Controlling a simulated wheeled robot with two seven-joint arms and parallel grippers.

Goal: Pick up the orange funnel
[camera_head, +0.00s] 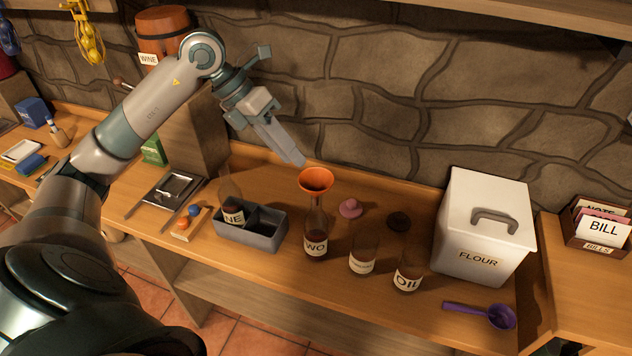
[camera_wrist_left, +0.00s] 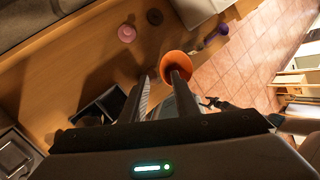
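The orange funnel (camera_head: 316,179) sits upright in the neck of a dark bottle (camera_head: 316,243) labelled "WO". In the left wrist view the funnel (camera_wrist_left: 170,61) shows its wide mouth beyond the fingers, partly hidden by the right-hand finger. My left gripper (camera_head: 297,160) is just above and to the left of the funnel's rim in the head view. In the left wrist view its two fingers (camera_wrist_left: 158,88) are apart with nothing between them. Whether a finger touches the funnel cannot be told.
A grey divided bin (camera_head: 250,243) holding a second bottle (camera_head: 230,195) stands left of the funnel's bottle. Two labelled glasses (camera_head: 363,255) (camera_head: 408,272), a pink item (camera_head: 350,208), a white flour box (camera_head: 484,230) and a purple scoop (camera_head: 500,317) are to the right. The stone wall stands behind.

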